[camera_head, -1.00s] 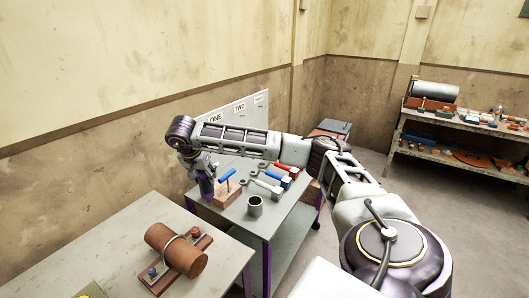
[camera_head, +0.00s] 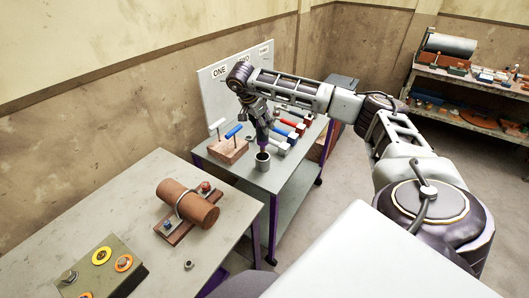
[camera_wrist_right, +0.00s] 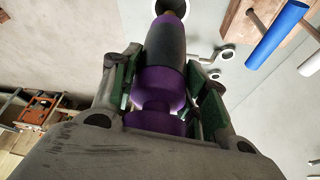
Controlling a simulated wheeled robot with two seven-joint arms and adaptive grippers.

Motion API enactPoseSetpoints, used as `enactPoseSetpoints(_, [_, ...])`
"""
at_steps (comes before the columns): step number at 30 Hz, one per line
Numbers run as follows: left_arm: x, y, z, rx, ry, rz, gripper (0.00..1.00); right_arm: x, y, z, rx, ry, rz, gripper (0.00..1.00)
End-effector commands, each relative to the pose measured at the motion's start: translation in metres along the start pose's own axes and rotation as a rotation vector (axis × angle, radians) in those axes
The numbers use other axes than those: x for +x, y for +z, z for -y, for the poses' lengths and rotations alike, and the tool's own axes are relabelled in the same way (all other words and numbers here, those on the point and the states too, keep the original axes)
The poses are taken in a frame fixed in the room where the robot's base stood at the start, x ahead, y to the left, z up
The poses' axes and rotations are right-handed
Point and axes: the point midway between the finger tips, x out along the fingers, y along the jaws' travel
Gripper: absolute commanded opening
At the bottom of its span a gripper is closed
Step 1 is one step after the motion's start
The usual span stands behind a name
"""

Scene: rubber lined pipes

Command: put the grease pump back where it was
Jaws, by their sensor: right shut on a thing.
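My right gripper (camera_head: 262,128) is shut on a tool with a purple and black body, which I take to be the grease pump (camera_wrist_right: 166,62). In the wrist view the pump lies between the two green-padded jaws, its narrow tip pointing away. In the head view only a bit of its purple body (camera_head: 263,145) shows below the gripper, just above a grey open cup (camera_head: 263,163) on the trolley. I cannot tell whether the tip is inside the cup. A round grey rim also shows near the tip in the wrist view (camera_wrist_right: 196,54). My left gripper is not in view.
A wooden block (camera_head: 227,150) with white and blue T-handled tools stands left of the cup. Several red- and blue-handled tools lie behind it. A labelled board (camera_head: 222,95) stands at the back. The front table (camera_head: 115,205) holds a clamped brown pipe (camera_head: 188,204) and a control box (camera_head: 100,272).

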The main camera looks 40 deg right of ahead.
Motion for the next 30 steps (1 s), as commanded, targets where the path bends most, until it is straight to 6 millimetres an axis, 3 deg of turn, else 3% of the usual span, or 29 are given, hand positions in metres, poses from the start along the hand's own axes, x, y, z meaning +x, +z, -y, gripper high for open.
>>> enactPoseSetpoints(11, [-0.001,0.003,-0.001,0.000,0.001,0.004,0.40,0.006,0.003,0.000,-0.001,-0.001,0.000,0.05])
enactPoseSetpoints(23, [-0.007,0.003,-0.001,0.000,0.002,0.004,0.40,0.051,0.021,0.000,-0.002,0.002,-0.001,0.05])
enactPoseSetpoints(30, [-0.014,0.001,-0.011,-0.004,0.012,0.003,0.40,0.077,0.032,0.000,-0.002,0.000,0.000,0.05])
